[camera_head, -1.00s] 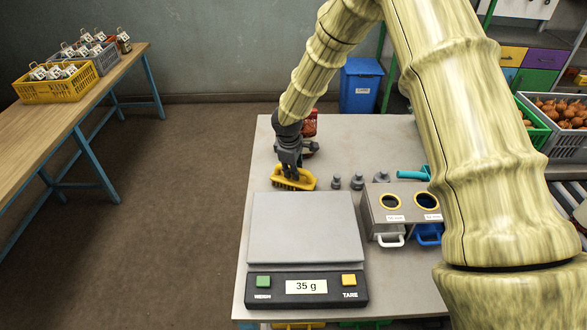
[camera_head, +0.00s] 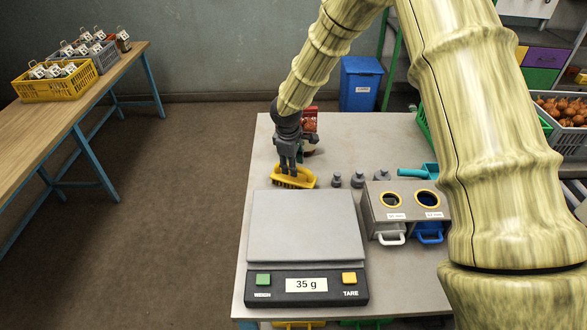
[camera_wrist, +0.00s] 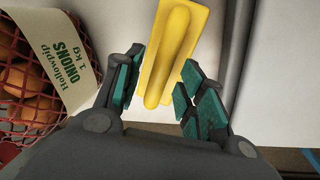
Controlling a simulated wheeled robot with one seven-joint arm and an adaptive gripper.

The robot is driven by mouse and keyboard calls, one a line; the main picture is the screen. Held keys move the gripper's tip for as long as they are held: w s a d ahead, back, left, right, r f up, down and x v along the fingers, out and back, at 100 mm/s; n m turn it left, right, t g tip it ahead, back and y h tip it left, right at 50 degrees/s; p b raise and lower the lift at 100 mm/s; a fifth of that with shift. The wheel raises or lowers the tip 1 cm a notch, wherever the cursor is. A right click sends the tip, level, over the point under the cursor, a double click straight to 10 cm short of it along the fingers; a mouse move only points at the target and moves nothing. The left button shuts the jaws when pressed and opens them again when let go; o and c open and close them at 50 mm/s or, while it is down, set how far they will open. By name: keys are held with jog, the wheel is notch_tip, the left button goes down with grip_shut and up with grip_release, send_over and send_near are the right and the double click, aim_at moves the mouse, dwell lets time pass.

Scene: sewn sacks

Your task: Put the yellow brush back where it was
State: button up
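The yellow brush (camera_head: 304,181) lies on the grey table behind the scale, bristles down. It also shows in the wrist view (camera_wrist: 178,45), top centre, with its long raised handle. My gripper (camera_head: 289,170) is just above the brush. In the wrist view, my gripper's (camera_wrist: 160,92) two green-padded fingers stand apart on either side of the handle. There is a visible gap on the left, and the right finger is close to the brush edge. The gripper looks open.
A red net sack of onions (camera_wrist: 35,105) is close beside the gripper. The scale (camera_head: 305,228) reads 35 g. Several grey weights (camera_head: 358,180), a teal scoop (camera_head: 412,172) and a two-hole box (camera_head: 378,216) stand to the right. The table's left edge is near the brush.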

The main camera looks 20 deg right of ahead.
aim_at(290, 181)
notch_tip(290, 181, up, 9)
jog(key=s+a+b, duration=0.1)
jog(key=b, duration=0.1)
jog(key=shift+s+r, duration=0.2)
jog(key=shift+s, duration=0.05)
dwell(0.3)
